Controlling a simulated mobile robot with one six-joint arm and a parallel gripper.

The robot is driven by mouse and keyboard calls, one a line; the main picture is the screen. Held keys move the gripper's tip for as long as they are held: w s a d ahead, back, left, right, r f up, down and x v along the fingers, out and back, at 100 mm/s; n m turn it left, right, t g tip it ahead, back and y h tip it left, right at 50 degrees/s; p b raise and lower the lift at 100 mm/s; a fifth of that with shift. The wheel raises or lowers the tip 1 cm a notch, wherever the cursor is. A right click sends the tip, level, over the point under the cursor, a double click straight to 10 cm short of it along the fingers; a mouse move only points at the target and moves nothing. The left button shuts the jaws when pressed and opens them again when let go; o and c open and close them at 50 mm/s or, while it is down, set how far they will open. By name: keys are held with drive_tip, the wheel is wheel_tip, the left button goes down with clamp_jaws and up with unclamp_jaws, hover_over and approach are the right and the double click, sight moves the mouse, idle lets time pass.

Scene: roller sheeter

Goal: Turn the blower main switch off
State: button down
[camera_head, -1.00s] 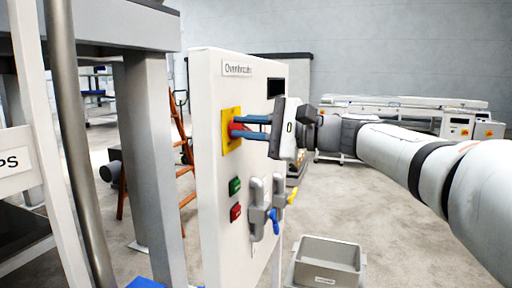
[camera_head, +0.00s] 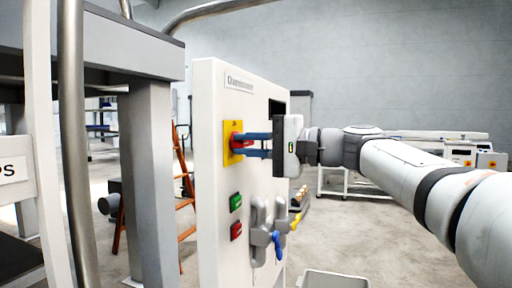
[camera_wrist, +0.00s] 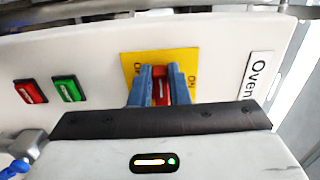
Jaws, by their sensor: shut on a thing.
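The rotary main switch is a red knob (camera_head: 236,141) on a yellow plate (camera_head: 230,158), high on a white panel (camera_head: 211,215). In the wrist view the red knob (camera_wrist: 161,90) stands between my blue fingers, and the yellow plate (camera_wrist: 187,61) carries ON at right and partly hidden lettering at left. My gripper (camera_head: 243,145) is shut on the knob, with a finger on each side; it also fills the middle of the wrist view (camera_wrist: 161,78). The fingers hide part of the knob.
Below the switch are a green button (camera_head: 236,202), a red button (camera_head: 236,231) and grey levers with a blue handle (camera_head: 276,242) and a yellow handle (camera_head: 296,221). A grey bin (camera_head: 336,279) stands on the floor. An orange ladder (camera_head: 184,205) stands behind, left of the panel.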

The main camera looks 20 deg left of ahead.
drive_tip(key=c, duration=1.4)
unclamp_jaws()
drive_tip(key=shift+a, duration=0.25)
drive_tip(key=shift+d, duration=0.1)
drive_tip(key=d, duration=0.7)
drive_tip(key=shift+s+d, duration=0.35)
drive_tip(key=shift+d, duration=0.05)
